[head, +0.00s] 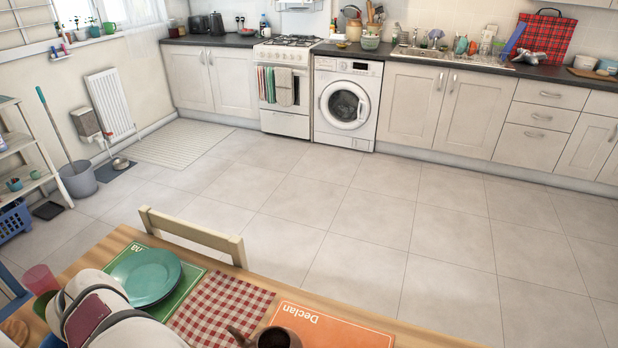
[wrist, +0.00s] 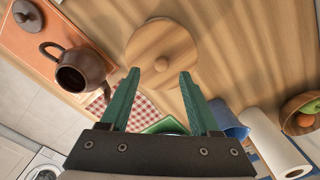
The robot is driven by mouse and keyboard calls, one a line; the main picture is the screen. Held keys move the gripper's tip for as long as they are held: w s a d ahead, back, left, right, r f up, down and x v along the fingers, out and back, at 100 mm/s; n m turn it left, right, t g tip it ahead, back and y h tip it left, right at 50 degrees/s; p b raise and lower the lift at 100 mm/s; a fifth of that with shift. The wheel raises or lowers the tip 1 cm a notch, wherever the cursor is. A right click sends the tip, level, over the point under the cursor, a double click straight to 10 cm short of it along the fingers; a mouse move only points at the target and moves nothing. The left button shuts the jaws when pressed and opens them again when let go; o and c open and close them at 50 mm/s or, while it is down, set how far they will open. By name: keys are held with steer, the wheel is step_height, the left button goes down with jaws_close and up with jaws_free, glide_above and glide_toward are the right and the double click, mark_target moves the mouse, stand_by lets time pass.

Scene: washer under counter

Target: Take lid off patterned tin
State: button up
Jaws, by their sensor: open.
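A round wooden lid (wrist: 165,38) with a small knob lies ahead of my gripper in the wrist view. What is under it is hidden, and no patterned tin wall shows clearly. I cannot tell how high the lid is above the table. My gripper (wrist: 160,74) has two green fingers spread apart with nothing between them. In the picture, the knob appears between and just past the fingertips; I see no contact. In the head view, pale arm parts of mine fill the lower left, and neither the wooden lid nor the tin can be made out.
A brown teapot (wrist: 80,75) stands open left of the wooden lid; its dark lid (wrist: 26,15) lies on an orange mat (head: 330,325). A blue cup (wrist: 228,118), white paper roll (wrist: 275,143) and fruit bowl (wrist: 300,113) are at right. A turquoise plate (head: 147,275) is on the table.

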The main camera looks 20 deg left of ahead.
step_height(320, 180, down, 4)
steer(key=shift+a+f, duration=0.15)
steer(key=shift+f, duration=0.05)
jaws_close()
